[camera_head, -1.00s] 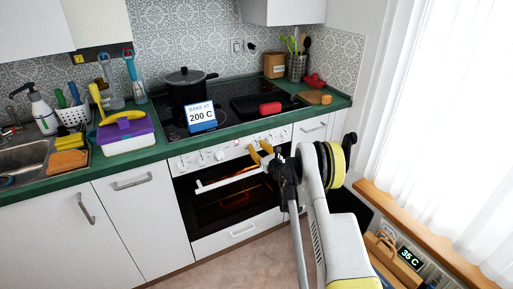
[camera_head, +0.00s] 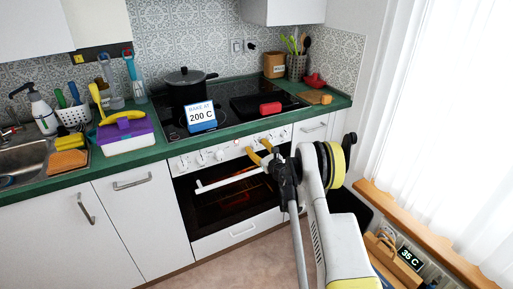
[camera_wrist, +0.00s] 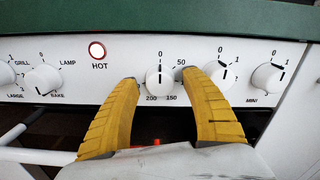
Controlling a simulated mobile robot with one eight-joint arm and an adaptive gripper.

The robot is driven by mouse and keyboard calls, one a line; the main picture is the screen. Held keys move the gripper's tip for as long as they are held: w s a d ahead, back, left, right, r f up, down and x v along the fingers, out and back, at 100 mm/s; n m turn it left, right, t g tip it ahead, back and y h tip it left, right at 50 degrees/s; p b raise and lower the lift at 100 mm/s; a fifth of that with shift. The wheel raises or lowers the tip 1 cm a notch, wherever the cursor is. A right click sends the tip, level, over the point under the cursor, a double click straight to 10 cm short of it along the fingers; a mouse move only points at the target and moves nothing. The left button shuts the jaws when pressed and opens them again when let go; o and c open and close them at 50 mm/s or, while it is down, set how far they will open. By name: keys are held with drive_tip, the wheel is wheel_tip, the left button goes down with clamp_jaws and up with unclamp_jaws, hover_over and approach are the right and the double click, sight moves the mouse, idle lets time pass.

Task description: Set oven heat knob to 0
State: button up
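The oven heat knob (camera_wrist: 159,78) is a white round knob in the middle of the wrist view, with 0 above it, 50 at upper right and 150 and 200 below. Its dark pointer line appears to point up at the 0. My gripper (camera_wrist: 159,82) has two yellow fingers, spread open, one on each side of this knob, with visible gaps. Whether the fingertips reach around the knob or stop in front of it I cannot tell. In the head view my gripper (camera_head: 259,150) is at the white oven panel, its fingers partly hiding the knob area.
A HOT lamp (camera_wrist: 97,50) is left of the knob. Other knobs stand on both sides, including a mode knob (camera_wrist: 42,79) and one marked MINI (camera_wrist: 268,77). The oven door handle (camera_head: 228,181) runs below. A "BAKE AT 200 C" card (camera_head: 201,116) stands on the hob.

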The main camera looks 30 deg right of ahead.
drive_tip(key=s, duration=1.2)
drive_tip(key=shift+d, duration=0.2)
drive_tip(key=shift+r, duration=0.1)
